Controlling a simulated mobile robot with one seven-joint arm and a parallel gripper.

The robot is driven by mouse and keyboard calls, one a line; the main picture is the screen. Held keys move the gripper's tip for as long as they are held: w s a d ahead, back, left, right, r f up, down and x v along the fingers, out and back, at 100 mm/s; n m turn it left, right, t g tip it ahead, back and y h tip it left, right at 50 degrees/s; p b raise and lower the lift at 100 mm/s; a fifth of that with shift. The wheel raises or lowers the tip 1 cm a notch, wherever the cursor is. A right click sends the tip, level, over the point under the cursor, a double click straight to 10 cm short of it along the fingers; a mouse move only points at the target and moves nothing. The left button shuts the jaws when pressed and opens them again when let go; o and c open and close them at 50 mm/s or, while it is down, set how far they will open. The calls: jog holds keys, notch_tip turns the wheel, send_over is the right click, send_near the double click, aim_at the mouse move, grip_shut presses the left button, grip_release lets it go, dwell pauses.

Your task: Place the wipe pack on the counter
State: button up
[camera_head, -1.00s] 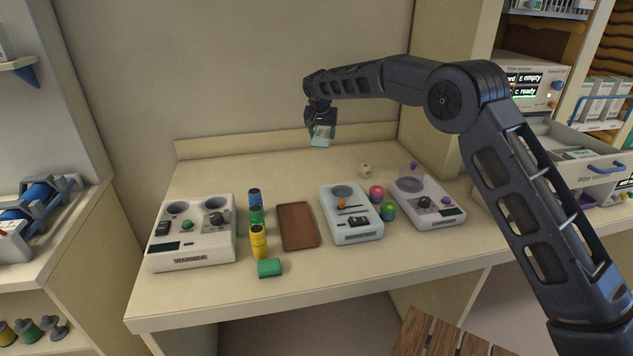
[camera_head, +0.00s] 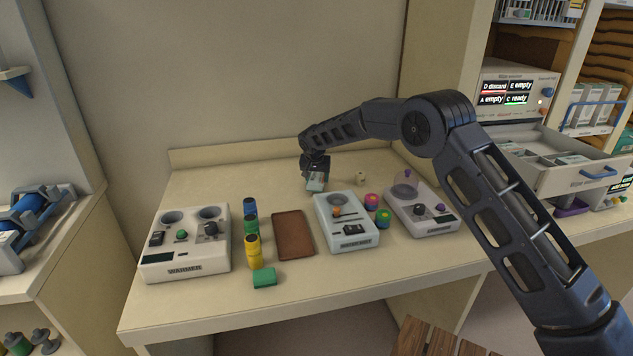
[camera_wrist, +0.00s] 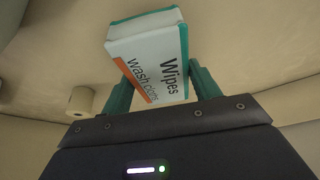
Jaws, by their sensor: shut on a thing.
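The wipe pack (camera_wrist: 150,55) is a small white box with teal and orange bands, lettered "Wipes wash cloths" in the wrist view. My gripper (camera_wrist: 162,88) is shut on it, with a teal finger on each side. In the head view the pack (camera_head: 315,185) shows pale and teal below my gripper (camera_head: 316,178), over the back part of the counter (camera_head: 215,185). The pack is low over the counter; I cannot tell whether it touches.
A brown tray (camera_head: 293,235), a warmer (camera_head: 185,262), a middle device (camera_head: 347,238) and a right device (camera_head: 425,220) stand in front. A small beige roll (camera_head: 361,179) stands right of the pack. The counter's back left is clear. An open drawer (camera_head: 570,178) is at right.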

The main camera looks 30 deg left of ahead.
jog(key=shift+f, duration=0.95)
jog(key=shift+f, duration=0.1)
jog(key=o, duration=1)
jog(key=v, duration=1.2)
jog(key=shift+s+d, duration=0.1)
